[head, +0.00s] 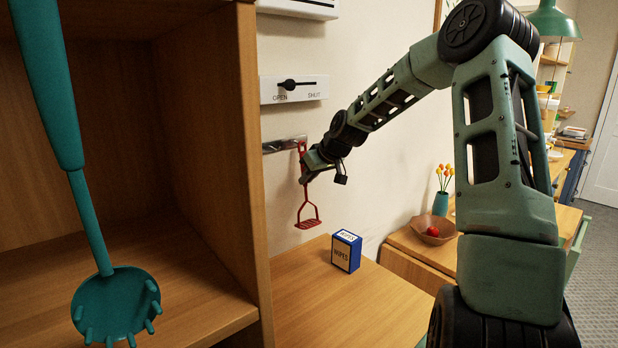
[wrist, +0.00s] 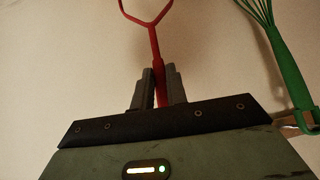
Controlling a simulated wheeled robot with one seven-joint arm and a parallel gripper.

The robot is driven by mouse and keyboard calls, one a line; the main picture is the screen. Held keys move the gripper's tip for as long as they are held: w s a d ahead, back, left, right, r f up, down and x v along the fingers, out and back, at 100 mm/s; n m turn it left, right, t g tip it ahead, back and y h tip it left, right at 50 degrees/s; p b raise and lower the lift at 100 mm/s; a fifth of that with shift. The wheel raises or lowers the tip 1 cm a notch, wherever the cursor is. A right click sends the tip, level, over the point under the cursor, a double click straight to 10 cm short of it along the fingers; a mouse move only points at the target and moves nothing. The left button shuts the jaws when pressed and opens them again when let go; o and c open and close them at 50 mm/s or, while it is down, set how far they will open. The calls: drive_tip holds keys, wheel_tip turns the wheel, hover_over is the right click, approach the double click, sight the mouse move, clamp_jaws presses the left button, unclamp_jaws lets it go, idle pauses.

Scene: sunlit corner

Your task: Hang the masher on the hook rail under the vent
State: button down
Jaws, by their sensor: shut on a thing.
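The red masher (head: 305,218) hangs upright in my gripper (head: 305,175), its head down and its handle top near the hook rail (head: 280,146). I cannot tell whether its top touches a hook. In the wrist view my gripper (wrist: 157,82) is shut on the red handle (wrist: 155,48). A bit of the rail (wrist: 289,130) shows there at the right edge, by the handle end of a green whisk (wrist: 285,65). The whisk is not visible in the head view. The vent (head: 300,6) is on the wall above, cut off by the top edge.
A slider panel marked OPEN and SHUT (head: 293,89) is between vent and rail. A blue wipes box (head: 346,252) stands on the wooden counter (head: 310,315) below. A wooden cabinet (head: 205,150) and a teal slotted utensil (head: 115,300) fill the left. A bowl (head: 432,232) sits farther right.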

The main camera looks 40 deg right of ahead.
drive_tip(key=c, duration=1.3)
unclamp_jaws()
drive_tip(key=b+v, duration=0.1)
drive_tip(key=v, duration=1.6)
drive_tip(key=shift+s+r+b, duration=0.1)
drive_tip(key=shift+r+b, duration=0.05)
drive_tip(key=shift+b, duration=0.2)
